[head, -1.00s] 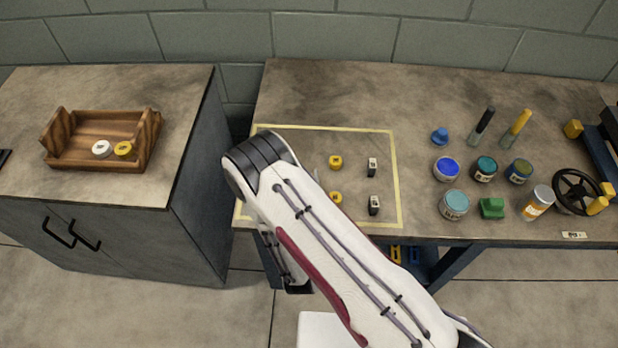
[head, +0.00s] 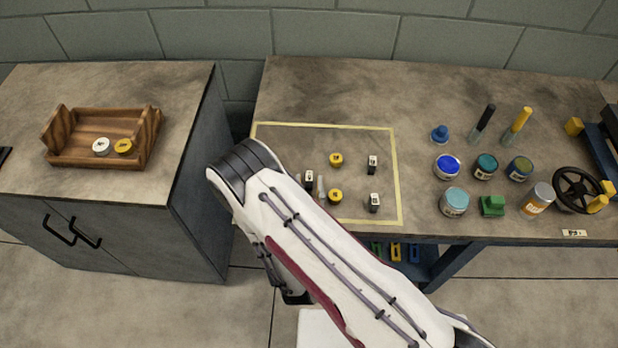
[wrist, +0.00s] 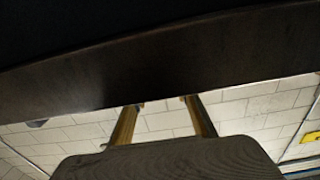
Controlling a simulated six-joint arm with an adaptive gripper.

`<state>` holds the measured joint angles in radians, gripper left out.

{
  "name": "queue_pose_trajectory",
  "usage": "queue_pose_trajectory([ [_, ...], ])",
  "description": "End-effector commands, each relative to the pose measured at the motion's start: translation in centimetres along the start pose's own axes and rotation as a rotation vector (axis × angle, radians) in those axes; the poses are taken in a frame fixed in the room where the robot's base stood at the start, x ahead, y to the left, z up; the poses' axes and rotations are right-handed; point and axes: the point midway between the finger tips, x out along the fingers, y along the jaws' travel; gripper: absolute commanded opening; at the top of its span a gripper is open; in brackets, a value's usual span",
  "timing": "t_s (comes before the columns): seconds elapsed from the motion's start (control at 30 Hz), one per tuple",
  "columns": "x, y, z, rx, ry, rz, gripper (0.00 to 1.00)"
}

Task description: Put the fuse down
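Small black blocks with white labelled faces stand inside the yellow-outlined area: one at the back right (head: 372,164), one at the front right (head: 374,202), and one near my arm (head: 309,179). Slim pale pieces (head: 321,186) show beside the last block. I cannot tell which thing is the fuse, or whether my gripper holds it. My gripper is hidden behind my white arm in the head view. The wrist view is dark; a grey rounded shape and two tan bars show, and no fingertips or held thing can be made out surely.
Yellow round pieces (head: 336,159) also stand in the outlined area (head: 398,180). Paint pots (head: 454,202), a green block (head: 492,206) and a handwheel (head: 577,191) crowd the bench's right. A wooden tray (head: 85,163) with two round pieces sits on the left cabinet. The bench's back is clear.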

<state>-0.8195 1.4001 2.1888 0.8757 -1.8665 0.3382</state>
Motion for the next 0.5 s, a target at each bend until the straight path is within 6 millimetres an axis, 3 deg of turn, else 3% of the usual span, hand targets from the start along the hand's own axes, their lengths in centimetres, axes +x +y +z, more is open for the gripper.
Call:
queue_pose_trajectory([
  [0.17,-2.0,-0.1,0.1,-0.002,-0.001,-0.003,0.29],
  [0.5,-1.9,0.0,-3.4,0.002,0.002,0.000,0.29],
])
